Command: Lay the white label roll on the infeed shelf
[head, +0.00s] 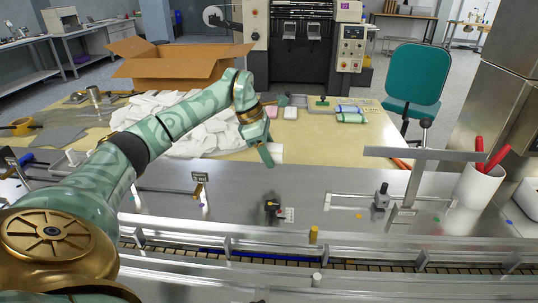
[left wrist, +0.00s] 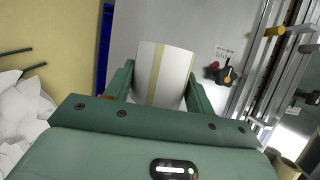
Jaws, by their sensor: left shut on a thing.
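The white label roll (left wrist: 162,76) has a beige stripe and sits between the two fingers of my left gripper (left wrist: 160,88) in the left wrist view. The gripper is shut on it. In the head view my left gripper (head: 264,152) points down near the front edge of the yellow table, and a small white part of the roll (head: 277,154) shows beside its finger. The flat steel surface (head: 235,198), apparently the infeed shelf, lies in front of the table. I cannot tell how high the roll is above it. My right gripper is not in view.
A conveyor channel (head: 260,256) runs along the front. A white cup with red handles (head: 478,187) stands at right. White bags (head: 190,120) cover part of the table.

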